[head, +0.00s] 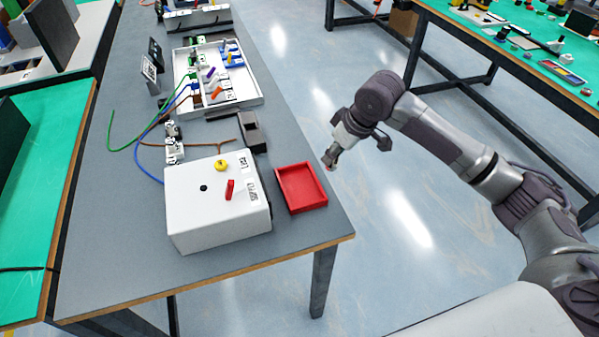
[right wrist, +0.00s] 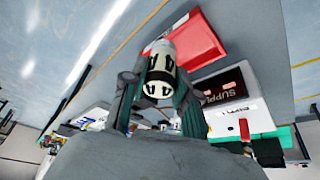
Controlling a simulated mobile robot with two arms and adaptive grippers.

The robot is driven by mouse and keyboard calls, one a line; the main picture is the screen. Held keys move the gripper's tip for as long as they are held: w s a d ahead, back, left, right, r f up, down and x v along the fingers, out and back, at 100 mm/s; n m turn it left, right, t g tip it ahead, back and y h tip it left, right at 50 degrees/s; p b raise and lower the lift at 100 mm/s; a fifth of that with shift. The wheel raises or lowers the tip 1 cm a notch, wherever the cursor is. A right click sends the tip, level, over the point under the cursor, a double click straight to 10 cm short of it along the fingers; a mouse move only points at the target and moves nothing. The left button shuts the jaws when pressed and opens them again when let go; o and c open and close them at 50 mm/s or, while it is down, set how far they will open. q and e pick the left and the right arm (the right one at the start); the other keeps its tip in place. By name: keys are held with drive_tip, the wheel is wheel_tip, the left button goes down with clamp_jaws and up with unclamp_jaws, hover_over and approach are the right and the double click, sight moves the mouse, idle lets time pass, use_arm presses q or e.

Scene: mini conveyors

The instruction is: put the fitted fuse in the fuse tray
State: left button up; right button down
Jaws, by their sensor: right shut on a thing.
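My right gripper (head: 332,156) hangs in the air just right of the table edge, level with the red tray (head: 302,188). In the right wrist view its two dark fingers are shut on a fuse (right wrist: 159,68), a white cylinder with black marks. In the head view the fuse is too small to make out clearly. The red tray is shallow, looks empty and lies at the table's right edge; it also shows in the right wrist view (right wrist: 187,40), beyond the fuse. My left gripper is not in view.
A white box (head: 205,235) with a yellow button and a red lever stands left of the red tray. A dark open holder (head: 252,134) sits behind it. A white tray (head: 250,101) with wired parts lies farther back. Green and blue wires cross the table (head: 110,225).

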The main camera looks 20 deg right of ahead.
drive_tip(key=w+a+f, duration=0.1)
drive_tip(key=a, duration=0.1)
drive_tip(key=w+a+f, duration=0.1)
drive_tip(key=a+f, duration=0.1)
drive_tip(key=w+a+f, duration=0.1)
drive_tip(key=a, duration=0.2)
drive_tip(key=shift+f+p, duration=0.2)
drive_tip(key=shift+p, duration=0.15)
drive_tip(key=shift+f, duration=2.1)
drive_tip(key=shift+f+p, duration=0.1)
drive_tip(key=shift+p, duration=0.2)
drive_tip(key=c, duration=0.9)
unclamp_jaws()
drive_tip(key=v, duration=1.2)
